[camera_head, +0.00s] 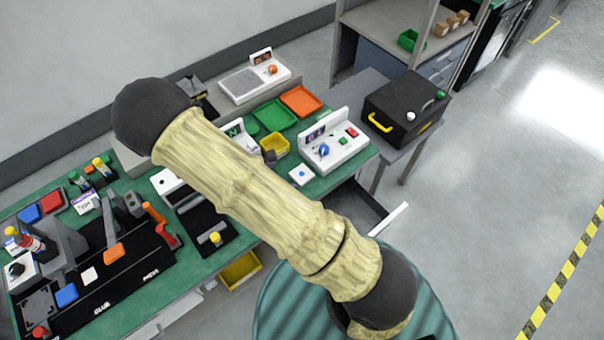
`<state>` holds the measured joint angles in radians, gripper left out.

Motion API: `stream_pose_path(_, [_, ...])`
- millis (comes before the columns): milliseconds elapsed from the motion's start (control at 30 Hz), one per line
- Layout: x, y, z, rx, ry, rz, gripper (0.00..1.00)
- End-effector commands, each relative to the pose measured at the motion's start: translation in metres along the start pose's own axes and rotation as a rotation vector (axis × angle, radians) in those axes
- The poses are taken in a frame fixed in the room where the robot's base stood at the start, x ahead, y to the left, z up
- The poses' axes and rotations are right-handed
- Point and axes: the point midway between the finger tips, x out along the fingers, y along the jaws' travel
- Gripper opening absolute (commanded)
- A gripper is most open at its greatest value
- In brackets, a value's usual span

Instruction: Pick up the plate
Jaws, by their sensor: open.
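I cannot tell for sure which thing is the plate. Flat candidates on the green bench (135,300) are a black plate-like piece with a yellow knob (206,232), left of my arm, and small white (89,275) and blue (67,294) squares on a long black fixture (120,290). A small white block with a blue button (301,174) lies right of my arm. My wood-coloured arm crosses the middle of the view and hides part of the bench. My gripper does not show.
Green (275,116) and orange (300,101) trays and a yellow bin (276,145) stand at the back. A white control box (335,150) is near the bench's right end. A black case with a yellow handle (405,105) sits beyond. An open drawer (365,212) juts out. Right floor is clear.

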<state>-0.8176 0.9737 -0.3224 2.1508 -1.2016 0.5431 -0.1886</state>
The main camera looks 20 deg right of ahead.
Motion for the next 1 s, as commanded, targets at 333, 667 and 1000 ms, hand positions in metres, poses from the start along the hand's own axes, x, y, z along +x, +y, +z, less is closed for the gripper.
stream_pose_path(333, [0.052, 0.000, 0.000, -0.001, -0.001, -0.002, 0.82])
stream_pose_path(667, [0.058, 0.000, 0.000, 0.001, 0.000, 0.000, 0.82])
stream_pose_path(1000, [0.075, 0.004, 0.000, -0.001, 0.000, -0.003, 0.82])
